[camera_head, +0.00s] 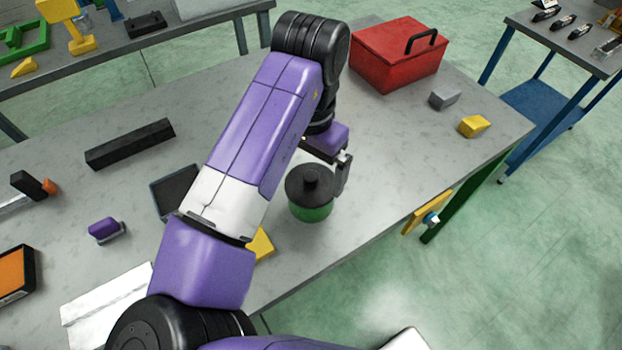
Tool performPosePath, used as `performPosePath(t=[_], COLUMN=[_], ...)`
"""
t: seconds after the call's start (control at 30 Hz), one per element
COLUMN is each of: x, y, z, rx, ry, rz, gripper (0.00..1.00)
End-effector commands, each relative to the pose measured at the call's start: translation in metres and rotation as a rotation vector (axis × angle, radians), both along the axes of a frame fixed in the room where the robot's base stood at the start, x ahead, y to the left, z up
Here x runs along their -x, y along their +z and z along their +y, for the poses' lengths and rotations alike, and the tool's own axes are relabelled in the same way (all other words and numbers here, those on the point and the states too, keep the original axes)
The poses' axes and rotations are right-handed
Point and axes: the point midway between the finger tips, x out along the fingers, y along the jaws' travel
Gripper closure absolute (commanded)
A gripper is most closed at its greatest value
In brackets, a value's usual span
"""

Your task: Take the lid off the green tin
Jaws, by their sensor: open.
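The green tin (312,212) stands upright on the grey workbench, near its front edge. Its dark round lid (300,184) with a raised knob sits on top of it. My gripper (328,178) hangs at the lid, with one finger visible at the right side of the lid and knob. The other finger is hidden behind the arm or the lid. The gripper is open. I cannot tell whether the visible finger touches the lid.
A red toolbox (385,65) stands at the back right of the workbench (420,130). A grey block (444,98) and a yellow block (474,126) lie right of it. A yellow piece (261,245) lies left of the tin, partly behind my arm. A black bar (130,143) lies further left.

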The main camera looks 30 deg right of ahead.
Motion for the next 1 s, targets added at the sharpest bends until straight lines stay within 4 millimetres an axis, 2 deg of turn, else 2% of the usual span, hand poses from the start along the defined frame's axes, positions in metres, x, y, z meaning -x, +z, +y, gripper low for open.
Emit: performPosePath(t=[0.1, 0.2, 0.43, 0.47, 0.67, 1.0], x=[0.000, 0.000, 0.000, 0.000, 0.000, -0.001], y=[-0.015, -0.021, -0.023, -0.023, -0.023, -0.019], z=[0.001, 0.000, 0.000, 0.000, 0.000, 0.000], rx=[0.000, 0.002, 0.001, 0.001, 0.001, 0.003], ry=[0.001, 0.001, 0.000, 0.000, 0.000, 0.000], rz=[0.000, -0.001, -0.002, -0.002, -0.003, -0.004], gripper=[0.00, 0.00, 0.00, 0.04, 0.43, 0.45])
